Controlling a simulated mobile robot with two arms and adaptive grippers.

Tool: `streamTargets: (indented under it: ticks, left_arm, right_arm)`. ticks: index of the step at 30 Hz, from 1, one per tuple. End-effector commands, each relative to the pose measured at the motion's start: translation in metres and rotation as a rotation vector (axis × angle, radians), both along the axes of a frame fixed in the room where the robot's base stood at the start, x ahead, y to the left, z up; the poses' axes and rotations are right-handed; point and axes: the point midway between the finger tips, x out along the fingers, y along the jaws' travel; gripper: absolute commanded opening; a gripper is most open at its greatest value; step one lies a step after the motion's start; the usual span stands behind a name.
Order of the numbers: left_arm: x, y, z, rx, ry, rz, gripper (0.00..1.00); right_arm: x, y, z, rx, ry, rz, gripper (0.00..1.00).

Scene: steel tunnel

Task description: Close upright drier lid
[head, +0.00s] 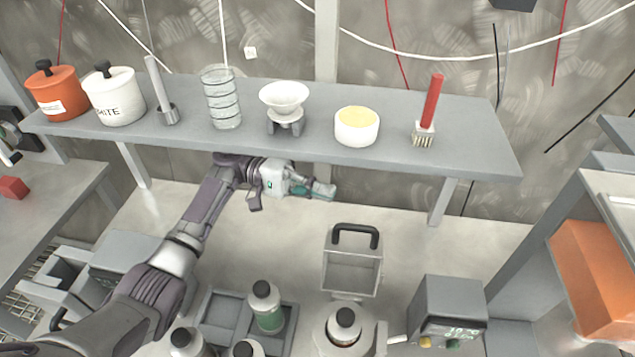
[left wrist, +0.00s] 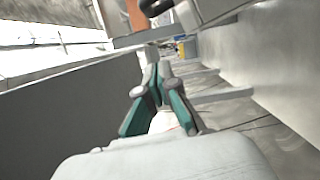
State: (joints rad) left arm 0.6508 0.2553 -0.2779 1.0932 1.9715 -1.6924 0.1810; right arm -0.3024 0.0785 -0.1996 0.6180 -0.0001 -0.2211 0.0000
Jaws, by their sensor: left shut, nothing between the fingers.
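My right gripper is not in view.
A shelf (head: 200,135) with jars, a glass coil, a bowl and a brush spans the space above my left arm. Bottles and a tray (head: 222,306) stand left of the lid; a grey instrument (head: 447,312) stands right. Pale worktop behind the lid is clear.

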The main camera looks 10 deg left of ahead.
Motion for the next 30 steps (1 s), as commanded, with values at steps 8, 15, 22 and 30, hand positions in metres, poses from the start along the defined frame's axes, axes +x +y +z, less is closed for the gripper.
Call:
streamTargets:
  ticks: [8, 15, 22, 30]
  left_arm:
    - [-0.016, -0.06, 0.007, -0.002, 0.002, -0.002, 0.0]
    - [-0.046, -0.061, 0.007, 0.001, 0.002, 0.001, 0.0]
    - [-0.055, -0.061, 0.004, 0.001, 0.001, 0.001, 0.0]
    - [-0.055, -0.061, 0.004, 0.0, 0.0, 0.001, 0.0]
  right_arm:
    - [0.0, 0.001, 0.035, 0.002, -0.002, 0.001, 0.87]
    - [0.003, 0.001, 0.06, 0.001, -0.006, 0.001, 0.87]
    - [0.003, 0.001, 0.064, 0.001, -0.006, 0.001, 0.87]
    - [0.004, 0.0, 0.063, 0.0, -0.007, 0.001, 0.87]
